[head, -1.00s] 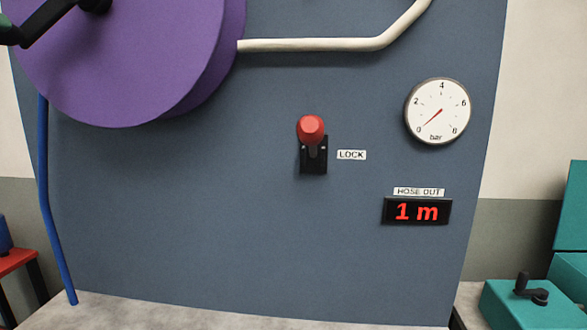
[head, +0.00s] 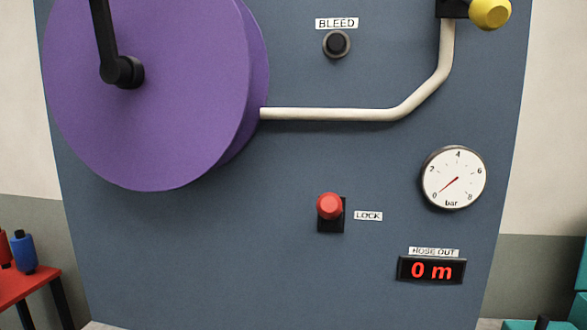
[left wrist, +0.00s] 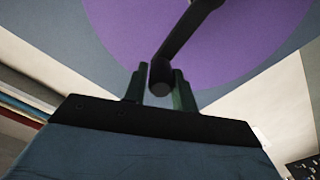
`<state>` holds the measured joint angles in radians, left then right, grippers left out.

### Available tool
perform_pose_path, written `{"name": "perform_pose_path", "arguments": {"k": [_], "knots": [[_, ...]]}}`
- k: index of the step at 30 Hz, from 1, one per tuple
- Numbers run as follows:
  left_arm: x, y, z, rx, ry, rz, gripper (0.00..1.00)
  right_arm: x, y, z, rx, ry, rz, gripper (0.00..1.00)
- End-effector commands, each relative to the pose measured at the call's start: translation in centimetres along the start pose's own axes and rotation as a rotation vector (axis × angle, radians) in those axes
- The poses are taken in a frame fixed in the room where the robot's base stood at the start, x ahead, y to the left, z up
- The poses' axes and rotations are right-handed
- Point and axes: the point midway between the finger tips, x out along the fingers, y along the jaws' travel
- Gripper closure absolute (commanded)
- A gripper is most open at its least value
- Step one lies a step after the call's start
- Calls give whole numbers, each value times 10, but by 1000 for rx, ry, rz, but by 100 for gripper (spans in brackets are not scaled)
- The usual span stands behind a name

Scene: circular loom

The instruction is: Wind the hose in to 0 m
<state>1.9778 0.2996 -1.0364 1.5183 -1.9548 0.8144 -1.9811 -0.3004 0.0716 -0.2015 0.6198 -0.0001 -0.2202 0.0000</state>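The purple reel (head: 160,130) is at the upper left of the panel in the head view. Its black crank (head: 103,35) points up from the hub, and the handle end is beyond the top edge. The hose-out display (head: 431,270) reads 0 m. No blue hose shows below the reel. The red lock lever (head: 330,207) stands on its black mount. My right gripper is not in view.
A pressure gauge (head: 455,178) has its needle near 0. A black bleed knob (head: 337,44), a white pipe (head: 345,114) and a yellow knob (head: 490,12) are on the panel. A red stand (head: 30,283) with bottles is at the left.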

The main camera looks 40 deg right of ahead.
Motion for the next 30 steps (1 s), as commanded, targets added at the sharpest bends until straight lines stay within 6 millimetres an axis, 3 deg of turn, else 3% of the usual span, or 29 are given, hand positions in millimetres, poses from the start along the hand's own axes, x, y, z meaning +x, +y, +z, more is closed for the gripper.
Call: {"name": "perform_pose_path", "arguments": {"k": [1,5,14,30], "knots": [[0,-2,-2,-2,1,-2,66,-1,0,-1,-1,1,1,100],[0,-2,-1,-2,-1,-2,49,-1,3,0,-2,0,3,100],[-2,-3,0,-2,-2,-3,49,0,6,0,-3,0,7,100],[-74,-4,1,-1,-3,-3,49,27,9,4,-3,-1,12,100]]}}
